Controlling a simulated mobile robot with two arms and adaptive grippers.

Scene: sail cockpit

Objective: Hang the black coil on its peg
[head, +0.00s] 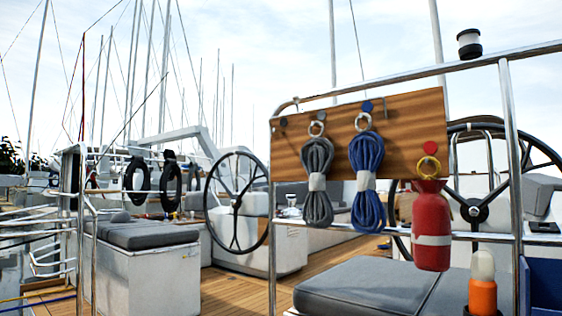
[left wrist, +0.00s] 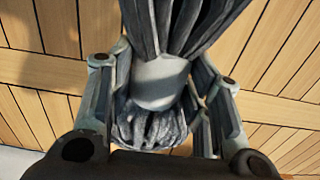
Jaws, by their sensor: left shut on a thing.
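A dark grey-black coil (left wrist: 155,125) with a pale band (left wrist: 160,82) fills the left wrist view. My left gripper (left wrist: 160,105) is shut on it around the band, with a finger on each side. Neither gripper shows in the head view. In the head view a wooden board (head: 400,115) is fixed to the rail. A dark peg (head: 283,121) at its left end is bare. A grey coil (head: 317,205) hangs beside it by a pale loop, and a blue coil (head: 368,210) hangs under a blue disc (head: 367,106).
A red cylinder (head: 431,205) with a yellow ring hangs at the board's right end, below a red disc (head: 430,148). Steel rails (head: 512,170), a steering wheel (head: 236,202), a grey cushion (head: 365,290) and an orange-and-white light (head: 483,293) are around. Wooden deck (left wrist: 270,50) lies below the held coil.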

